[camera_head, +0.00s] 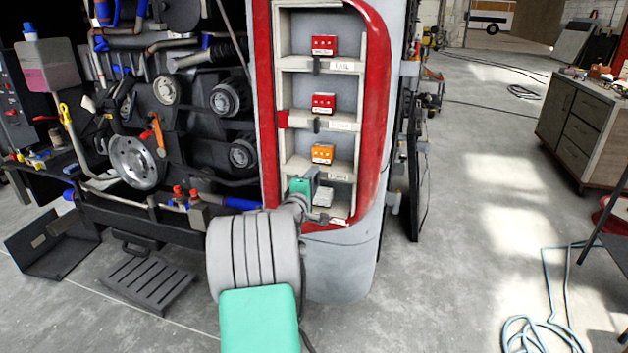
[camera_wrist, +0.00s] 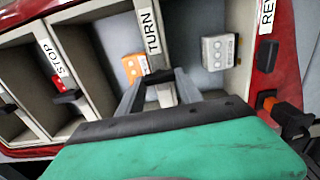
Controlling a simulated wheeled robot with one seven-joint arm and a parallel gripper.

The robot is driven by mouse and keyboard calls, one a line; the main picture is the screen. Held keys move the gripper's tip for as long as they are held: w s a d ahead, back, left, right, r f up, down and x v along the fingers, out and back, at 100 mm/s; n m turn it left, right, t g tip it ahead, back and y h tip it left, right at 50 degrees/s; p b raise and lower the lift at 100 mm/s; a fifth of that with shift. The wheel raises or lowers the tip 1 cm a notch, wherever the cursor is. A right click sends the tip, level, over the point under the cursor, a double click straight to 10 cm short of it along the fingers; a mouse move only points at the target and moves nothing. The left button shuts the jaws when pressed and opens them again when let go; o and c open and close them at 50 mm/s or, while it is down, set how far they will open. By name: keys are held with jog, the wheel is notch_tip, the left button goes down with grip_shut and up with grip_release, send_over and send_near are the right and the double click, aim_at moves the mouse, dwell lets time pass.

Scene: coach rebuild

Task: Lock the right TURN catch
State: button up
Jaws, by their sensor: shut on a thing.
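The TURN catch (camera_wrist: 158,77) is a small black tab at the shelf edge beside the TURN label (camera_wrist: 149,30). My gripper (camera_wrist: 164,80) is closed around it in the wrist view, one finger on each side. The fingers partly cover the catch, so its exact angle is hard to tell. An orange lamp block (camera_wrist: 134,67) sits in the bay by this label; it also shows in the head view (camera_head: 322,153). In the head view my gripper (camera_head: 318,188) is at the lower bays of the red-framed column, and it hides the catch.
The black STOP catch (camera_wrist: 67,97) and REV catch (camera_wrist: 268,55) are close on either side. They lie at different angles. A pale lamp block (camera_wrist: 218,50) is near the fingers. The red frame (camera_head: 375,110) borders the bays. Engine parts (camera_head: 160,110) crowd the left.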

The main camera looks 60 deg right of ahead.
jog(key=shift+w+a+f, duration=0.1)
jog(key=shift+f, duration=0.2)
jog(key=o, duration=1.2)
jog(key=shift+a+r, duration=0.1)
jog(key=shift+o, duration=0.9)
jog(key=shift+r, duration=0.15)
jog(key=s+a, duration=0.1)
jog(key=a, duration=0.6)
jog(key=shift+s+a+b, duration=0.2)
jog(key=shift+a+b, duration=0.05)
jog(key=shift+b, duration=0.15)
